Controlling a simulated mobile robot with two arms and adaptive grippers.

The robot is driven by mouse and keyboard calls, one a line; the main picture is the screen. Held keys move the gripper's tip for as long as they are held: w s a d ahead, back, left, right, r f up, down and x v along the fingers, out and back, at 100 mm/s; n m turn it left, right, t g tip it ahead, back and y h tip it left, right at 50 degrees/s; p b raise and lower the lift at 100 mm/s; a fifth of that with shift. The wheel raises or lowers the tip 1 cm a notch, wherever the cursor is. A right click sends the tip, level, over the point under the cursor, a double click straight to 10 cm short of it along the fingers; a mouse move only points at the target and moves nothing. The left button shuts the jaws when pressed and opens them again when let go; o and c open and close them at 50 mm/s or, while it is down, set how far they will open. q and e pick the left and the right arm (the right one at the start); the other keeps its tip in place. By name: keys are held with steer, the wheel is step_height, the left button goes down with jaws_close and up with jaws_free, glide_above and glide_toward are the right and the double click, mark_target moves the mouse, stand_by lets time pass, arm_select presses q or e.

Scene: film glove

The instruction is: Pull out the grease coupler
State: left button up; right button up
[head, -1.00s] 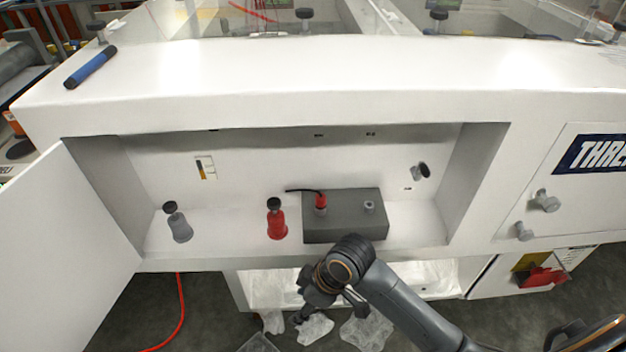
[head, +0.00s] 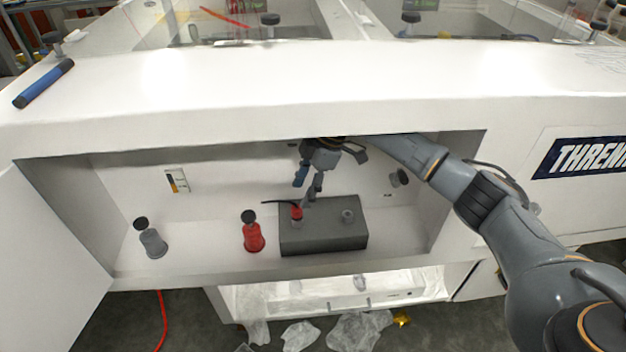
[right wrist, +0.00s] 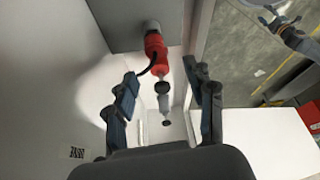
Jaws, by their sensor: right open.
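The grease coupler (head: 296,213) is a small red fitting with a black hose. It sits on the left part of a dark grey box (head: 322,240) inside the open white compartment. In the right wrist view the red coupler (right wrist: 154,46) joins a silver fitting on the grey box at the top. My right gripper (head: 309,187) is open and empty, pointing down just above the coupler. In the right wrist view its fingers (right wrist: 161,78) spread to either side, with the coupler beyond them; I see no contact. My left gripper is not in view.
A red bottle (head: 253,236) with a black knob stands left of the box, and a grey one (head: 152,242) farther left. A bare silver fitting (head: 348,216) is on the box's right part. The compartment's top edge (head: 230,142) lies close over my right wrist. An open door (head: 50,245) is at left.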

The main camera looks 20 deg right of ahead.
mark_target(297, 207)
steer(key=x, duration=0.5)
steer(key=shift+w+d+f, duration=0.1)
steer(key=shift+d, duration=0.05)
steer(key=shift+w+f, duration=0.2)
steer(key=shift+f, duration=1.1)
steer(key=shift+a, duration=0.2)
jaws_close()
